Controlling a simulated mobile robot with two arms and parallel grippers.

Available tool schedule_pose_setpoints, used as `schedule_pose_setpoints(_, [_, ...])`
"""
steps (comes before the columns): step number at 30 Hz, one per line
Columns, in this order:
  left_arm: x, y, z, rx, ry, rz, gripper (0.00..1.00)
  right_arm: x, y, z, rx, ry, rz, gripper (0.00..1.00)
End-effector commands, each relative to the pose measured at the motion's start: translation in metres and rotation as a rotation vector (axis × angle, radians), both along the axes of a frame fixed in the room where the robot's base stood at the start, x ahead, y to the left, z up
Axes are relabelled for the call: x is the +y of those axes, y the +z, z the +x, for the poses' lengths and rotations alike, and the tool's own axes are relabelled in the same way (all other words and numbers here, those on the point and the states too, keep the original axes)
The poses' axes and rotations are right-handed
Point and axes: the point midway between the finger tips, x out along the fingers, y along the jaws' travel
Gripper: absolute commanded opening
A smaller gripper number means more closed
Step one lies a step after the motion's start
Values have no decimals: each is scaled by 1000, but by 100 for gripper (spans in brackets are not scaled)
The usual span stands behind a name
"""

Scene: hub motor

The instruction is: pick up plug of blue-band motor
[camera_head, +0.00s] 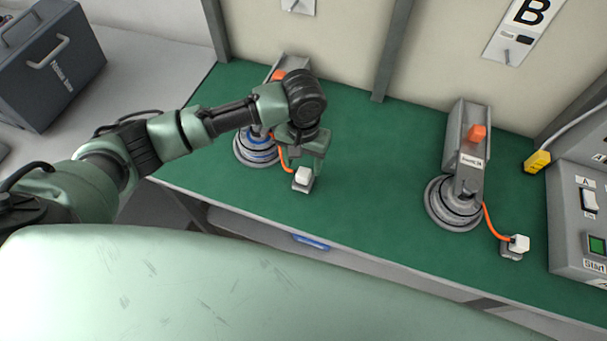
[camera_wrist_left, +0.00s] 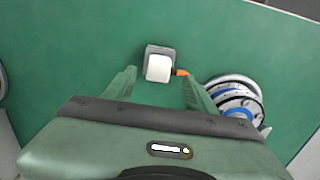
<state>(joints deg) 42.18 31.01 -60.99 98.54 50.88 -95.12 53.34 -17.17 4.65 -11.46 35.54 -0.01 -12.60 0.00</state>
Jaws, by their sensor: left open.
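The blue-band motor (camera_head: 250,152) stands at the left of the green bench, partly hidden behind my left arm. Its white plug (camera_head: 303,178) sits on a small grey holder at the end of an orange cable, near the bench's front edge. In the left wrist view the plug (camera_wrist_left: 158,68) is ahead of my open fingers, roughly centred between them, and the motor (camera_wrist_left: 238,98) is to the right. My left gripper (camera_head: 306,165) is directly above the plug, pointing down and holding nothing. Whether it touches the plug is unclear. My right gripper is out of view.
A second motor (camera_head: 456,202) with a plain grey base and its own white plug (camera_head: 518,243) stands to the right. A yellow connector (camera_head: 538,161) and a control box (camera_head: 580,225) are at the far right. The green bench (camera_head: 370,190) between the motors is clear.

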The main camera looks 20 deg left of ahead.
Motion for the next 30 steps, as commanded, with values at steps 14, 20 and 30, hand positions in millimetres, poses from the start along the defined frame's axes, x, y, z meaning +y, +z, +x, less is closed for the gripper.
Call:
schedule_pose_setpoints(14, [-2,-50,-1,-3,-3,-1,56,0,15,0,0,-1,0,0])
schedule_pose_setpoints(20, [-2,-50,-1,-3,-3,-1,42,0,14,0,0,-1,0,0])
schedule_pose_setpoints(30, [-2,-50,-1,-3,-3,-1,0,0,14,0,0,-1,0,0])
